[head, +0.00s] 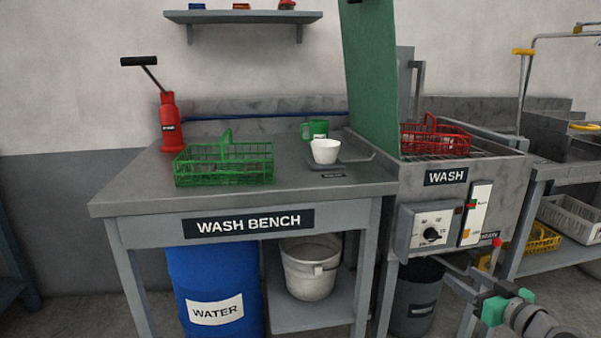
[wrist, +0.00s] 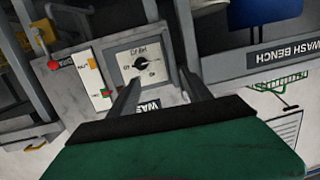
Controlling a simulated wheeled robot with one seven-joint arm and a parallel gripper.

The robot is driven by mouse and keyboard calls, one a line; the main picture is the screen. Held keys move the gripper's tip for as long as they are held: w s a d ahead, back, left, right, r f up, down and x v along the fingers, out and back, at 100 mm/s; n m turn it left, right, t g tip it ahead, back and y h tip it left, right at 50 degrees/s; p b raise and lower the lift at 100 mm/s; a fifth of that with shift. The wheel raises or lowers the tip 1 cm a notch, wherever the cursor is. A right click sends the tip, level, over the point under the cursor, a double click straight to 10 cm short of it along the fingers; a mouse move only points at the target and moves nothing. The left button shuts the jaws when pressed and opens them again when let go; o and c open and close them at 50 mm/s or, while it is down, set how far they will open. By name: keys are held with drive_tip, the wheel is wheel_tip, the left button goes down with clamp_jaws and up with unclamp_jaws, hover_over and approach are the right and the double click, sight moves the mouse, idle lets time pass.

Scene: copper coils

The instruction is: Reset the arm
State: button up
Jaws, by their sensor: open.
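My gripper (wrist: 160,76) is open and empty in the wrist view, its two dark fingers spread apart in front of the wash machine. The dial box (wrist: 142,64) with its black knob shows between and beyond the fingertips. In the head view my arm (head: 520,312) reaches in from the bottom right corner, low in front of the wash machine. The dial box there (head: 428,231) is up and left of my arm. I cannot tell the exact gap between the fingers and the machine.
The wash machine (head: 445,178) has a raised green lid (head: 370,75) and holds a red basket (head: 434,140). A red-knobbed lever (head: 496,243) stands close to my arm. The wash bench (head: 130,192) bears a green basket (head: 224,164), a green mug (head: 315,129) and a white cup (head: 325,151).

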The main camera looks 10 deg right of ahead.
drive_tip(key=w+a+r+n+g+y+p, duration=0.1)
drive_tip(key=a+r+g+p, duration=0.3)
drive_tip(key=a+r+p, duration=0.55)
drive_tip(key=w+a+r+g+p, duration=0.1)
drive_tip(key=a+r+g+p, duration=0.4)
drive_tip(key=a+p, duration=0.7)
drive_tip(key=s+a+r+m+g+h+p, duration=0.1)
drive_tip(key=s+a+r+g+p, duration=0.1)
drive_tip(key=s+a+r+p, duration=0.3)
drive_tip(key=s+a+r+g+h+p, duration=0.1)
drive_tip(key=s+a+r+g+p, duration=0.1)
drive_tip(key=s+a+r+p, duration=0.3)
drive_tip(key=s+r+p, duration=0.3)
drive_tip(key=s+p, duration=0.3)
drive_tip(key=shift+r+m+h, duration=0.2)
drive_tip(key=shift+m+h, duration=0.1)
drive_tip(key=shift+m, duration=0.1)
